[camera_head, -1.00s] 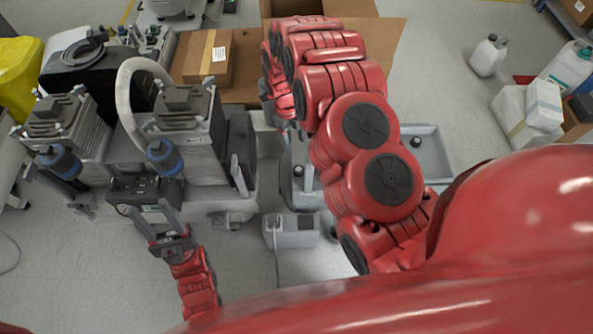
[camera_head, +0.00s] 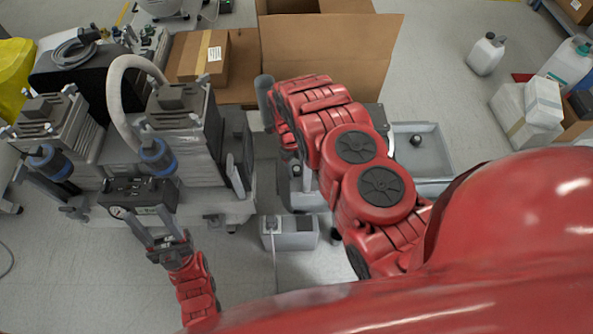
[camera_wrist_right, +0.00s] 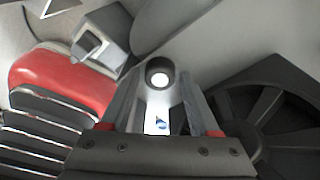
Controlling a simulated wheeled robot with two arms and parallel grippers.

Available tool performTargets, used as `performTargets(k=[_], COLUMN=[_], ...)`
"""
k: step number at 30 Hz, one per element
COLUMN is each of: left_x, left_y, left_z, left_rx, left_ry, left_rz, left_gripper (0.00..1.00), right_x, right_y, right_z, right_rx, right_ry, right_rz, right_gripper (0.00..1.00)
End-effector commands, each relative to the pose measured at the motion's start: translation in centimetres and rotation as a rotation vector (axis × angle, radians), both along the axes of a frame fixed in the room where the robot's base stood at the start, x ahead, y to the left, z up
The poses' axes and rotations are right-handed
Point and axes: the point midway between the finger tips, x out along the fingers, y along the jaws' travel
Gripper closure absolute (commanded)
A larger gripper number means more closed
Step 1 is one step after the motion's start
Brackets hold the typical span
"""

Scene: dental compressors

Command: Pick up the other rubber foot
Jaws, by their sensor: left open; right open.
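A small black rubber foot (camera_head: 416,140) sits in the grey tray (camera_head: 440,162) on the right in the head view. Another small dark piece (camera_head: 297,170) shows at the left of my right arm; I cannot tell for certain what it is. My right gripper is hidden behind its red arm in the head view. In the right wrist view the right gripper (camera_wrist_right: 163,105) is open, and a dark ring with a bright centre (camera_wrist_right: 159,74) lies just beyond its fingertips; I cannot tell what it is. My left gripper (camera_head: 148,222) is open, just below the black gauge box (camera_head: 138,193).
Two compressors with grey finned heads (camera_head: 182,110) stand on the left. A small grey box with a cable (camera_head: 290,233) is on the floor at centre. Open cardboard boxes (camera_head: 335,50) are at the back. White bottles and boxes (camera_head: 525,110) stand at the right.

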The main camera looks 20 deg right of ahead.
Motion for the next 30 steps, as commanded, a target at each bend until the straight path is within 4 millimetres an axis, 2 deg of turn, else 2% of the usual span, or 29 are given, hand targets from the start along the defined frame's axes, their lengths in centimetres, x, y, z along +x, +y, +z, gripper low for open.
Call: performTargets(k=[4,12,15,25,30], left_x=[0.0,0.0,0.0,0.0,0.0], left_y=[0.0,0.0,0.0,0.0,0.0], left_z=[0.0,0.1,0.0,0.1,0.4], left_rx=[0.000,0.000,0.000,0.000,0.000], left_ry=[0.000,0.000,0.000,0.000,0.000], left_rz=[0.000,0.000,0.000,0.000,0.000], left_gripper=[0.50,0.50,0.50,0.50,0.50], right_x=[0.1,0.1,0.1,0.1,0.3], right_y=[0.0,0.0,0.0,0.0,0.1], right_z=[0.1,0.1,0.1,0.4,1.9], right_rx=[0.000,0.000,0.000,0.000,0.000], right_ry=[-0.002,-0.002,-0.002,-0.002,-0.006], right_rz=[0.000,0.000,0.000,0.000,0.000], right_gripper=[0.38,0.86,1.00,1.00,1.00])
